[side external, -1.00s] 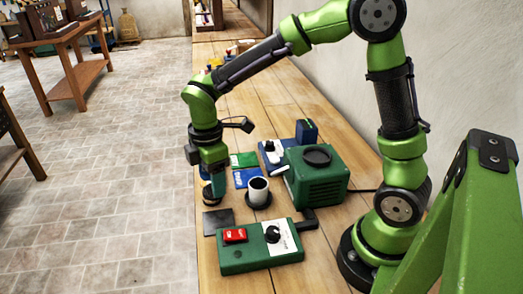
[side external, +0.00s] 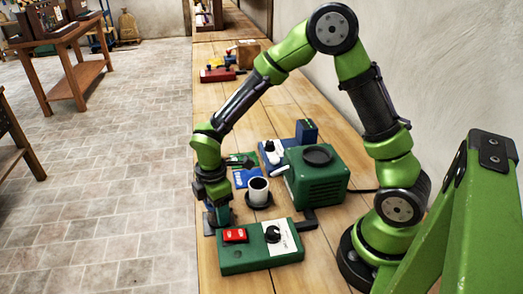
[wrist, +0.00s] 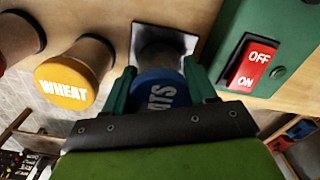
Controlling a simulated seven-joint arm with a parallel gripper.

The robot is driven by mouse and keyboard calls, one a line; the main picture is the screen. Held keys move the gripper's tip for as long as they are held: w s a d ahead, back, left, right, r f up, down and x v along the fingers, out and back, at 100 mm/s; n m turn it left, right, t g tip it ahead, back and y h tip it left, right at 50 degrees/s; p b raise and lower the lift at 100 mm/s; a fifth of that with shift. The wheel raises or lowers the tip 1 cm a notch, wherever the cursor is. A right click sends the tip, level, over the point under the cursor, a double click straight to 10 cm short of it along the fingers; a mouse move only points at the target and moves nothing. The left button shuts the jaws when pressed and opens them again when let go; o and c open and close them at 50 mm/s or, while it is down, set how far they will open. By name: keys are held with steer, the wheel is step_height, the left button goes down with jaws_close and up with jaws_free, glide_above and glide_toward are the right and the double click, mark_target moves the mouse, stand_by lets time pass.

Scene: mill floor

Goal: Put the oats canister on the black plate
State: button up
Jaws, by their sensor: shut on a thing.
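The oats canister shows in the wrist view as a blue lid (wrist: 160,93) with white letters, partly cut off by my gripper's body. My gripper (wrist: 160,80) is shut on it, one green finger on each side. The black plate (wrist: 188,45), a dark square with a pale edge, shows around the canister's far end. I cannot tell whether the canister touches it. In the side view my gripper (side external: 217,220) points down at the plate's place, left of the green switch box, and largely hides canister and plate.
A yellow-lidded wheat canister (wrist: 75,82) stands close beside the held one. The green box with a red switch (side external: 235,236) is close on the other side. The bench's left edge is near.

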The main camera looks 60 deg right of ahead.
steer(key=o, duration=0.9)
steer(key=shift+f, duration=0.15)
step_height(320, 180, up, 11)
steer(key=shift+r, duration=0.1)
steer(key=shift+d+r, duration=0.1)
steer(key=shift+r, duration=0.6)
steer(key=shift+s+d+r+m+t+y, duration=0.35)
steer(key=shift+s+d+r+m+t, duration=1)
steer(key=shift+s+m, duration=1.25)
steer(key=shift+s+d+r+m+t+y, duration=0.3)
steer(key=shift+s+d+r+m+t, duration=0.6)
steer(key=shift+s+r+m, duration=1.75)
steer(key=shift+s+d+r+m+t+y, duration=0.35)
steer(key=shift+s+d+r+m+t, duration=0.8)
steer(key=shift+m, duration=2.5)
